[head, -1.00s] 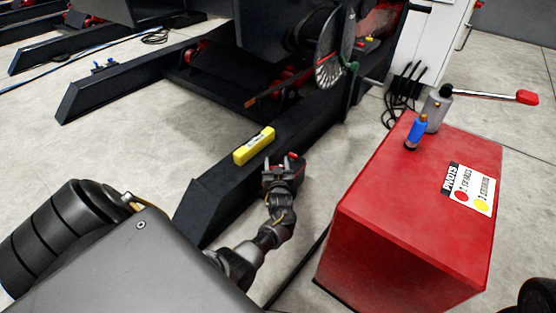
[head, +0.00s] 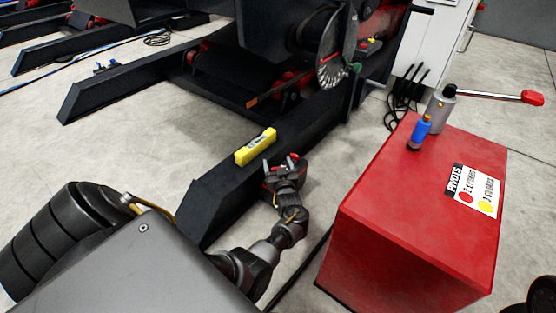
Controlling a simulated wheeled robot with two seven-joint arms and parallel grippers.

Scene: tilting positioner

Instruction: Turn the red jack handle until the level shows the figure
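My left gripper (head: 284,162) is beside the dark beam, just right of and below a yellow level (head: 256,146). Its two fingers look apart, with nothing seen between them. The level lies on top of the beam; its reading is too small to make out. A lever with a red grip (head: 533,97) sticks out to the right from a grey cylinder (head: 440,108) on the red cabinet, far from my gripper. I cannot tell whether it is the jack handle. My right gripper is not in view.
The red cabinet (head: 400,220) stands to the right, with a blue bottle (head: 420,131) and a PIVOTS label (head: 474,190) on top. The dark beam (head: 215,196) runs diagonally under a machine with a graduated disc (head: 336,62) and a green-knobbed crank (head: 355,68). Open floor lies left.

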